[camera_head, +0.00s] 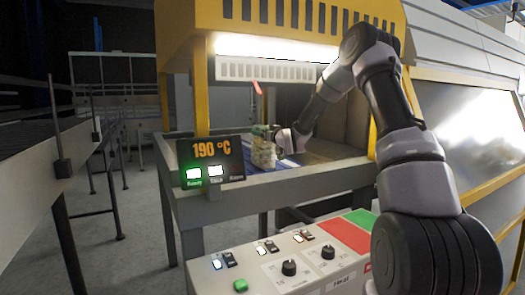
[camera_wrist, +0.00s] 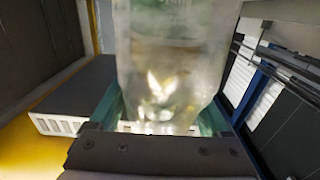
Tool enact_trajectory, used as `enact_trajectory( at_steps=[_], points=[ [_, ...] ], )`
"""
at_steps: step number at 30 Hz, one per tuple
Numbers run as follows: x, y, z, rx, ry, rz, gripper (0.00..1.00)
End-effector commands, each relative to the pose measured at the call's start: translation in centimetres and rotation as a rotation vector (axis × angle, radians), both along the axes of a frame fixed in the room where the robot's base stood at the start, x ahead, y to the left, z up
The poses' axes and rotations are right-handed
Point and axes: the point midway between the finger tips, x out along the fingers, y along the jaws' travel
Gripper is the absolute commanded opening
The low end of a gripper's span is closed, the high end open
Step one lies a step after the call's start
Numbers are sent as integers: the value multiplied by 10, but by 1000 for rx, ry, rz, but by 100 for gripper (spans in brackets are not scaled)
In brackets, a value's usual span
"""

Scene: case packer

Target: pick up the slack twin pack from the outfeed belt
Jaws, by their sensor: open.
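The slack twin pack (camera_head: 262,154) is a pale, translucent, wrapped pack standing on the outfeed belt (camera_head: 232,168) under the yellow hood in the head view. In the wrist view the pack (camera_wrist: 172,60) is large and close, with loose, shiny film. My gripper (camera_head: 272,136) reaches in from the right at the pack's upper part. In the wrist view its teal fingers (camera_wrist: 160,112) are open, one on each side of the pack. Whether either finger touches the film I cannot tell. The pack's far side is hidden.
A display reading 190 °C (camera_head: 211,158) stands at the front left of the machine frame. A control panel (camera_head: 290,262) with knobs and switches is in front. A yellow post (camera_head: 201,90) and a lit white vent (camera_head: 270,70) border the opening.

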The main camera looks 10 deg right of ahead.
Motion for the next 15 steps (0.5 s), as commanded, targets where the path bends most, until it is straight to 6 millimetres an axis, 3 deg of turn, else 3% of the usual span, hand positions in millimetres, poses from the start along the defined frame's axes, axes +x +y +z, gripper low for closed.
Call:
enact_trajectory(
  at_steps=[9, 15],
  points=[
    [7, 2, 0, 0, 0, 0, 81],
    [7, 2, 0, 0, 0, 0, 4]
  ],
)
